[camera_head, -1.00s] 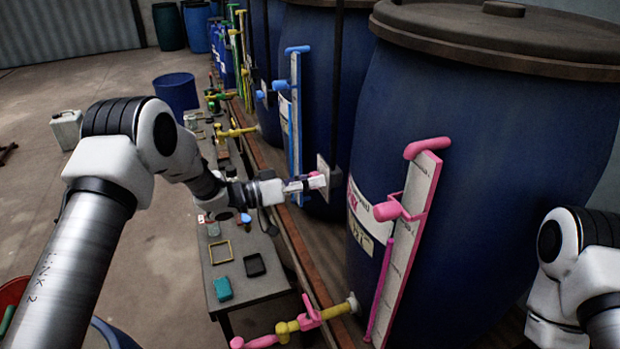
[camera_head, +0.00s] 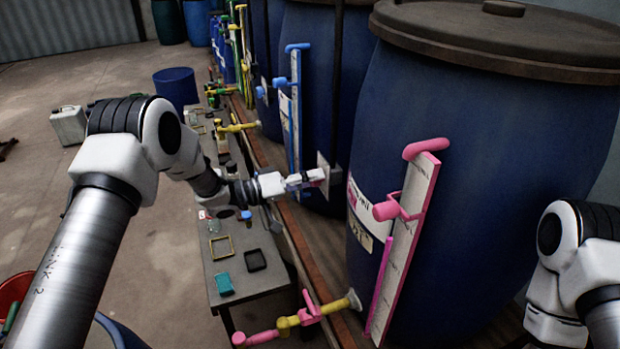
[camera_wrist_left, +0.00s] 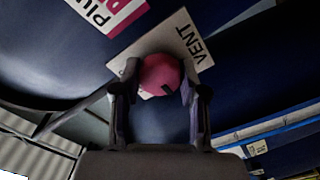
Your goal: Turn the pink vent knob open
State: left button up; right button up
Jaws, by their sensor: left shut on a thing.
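The pink vent knob (camera_wrist_left: 160,75) sits on a pale plate (camera_wrist_left: 135,50) marked VENT in the left wrist view. My left gripper (camera_wrist_left: 160,90) is shut on the knob, one finger on each side of it. A dark mark shows on the knob's face. In the head view the left gripper (camera_head: 308,180) reaches the vent plate (camera_head: 324,176) beside the large blue vat, and the knob is mostly hidden by the fingers. My right arm shows at the right edge, but its gripper is out of view.
The large blue vat (camera_head: 480,170) with pink sight-gauge fittings (camera_head: 405,240) stands right of the gripper. A pink-handled yellow tap (camera_head: 305,316) sticks out low. A bench (camera_head: 240,265) with small trays lies below the arm. More vats stand behind.

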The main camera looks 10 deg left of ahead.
pick_arm(q)
jog(key=shift+s+f, duration=0.1)
jog(key=shift+f, duration=0.05)
jog(key=o, duration=1.1)
jog(key=shift+d, duration=0.1)
jog(key=shift+c, duration=0.2)
jog(key=shift+o, duration=0.5)
jog(key=v, duration=1.1)
jog(key=shift+s+a, duration=0.2)
jog(key=shift+a, duration=0.1)
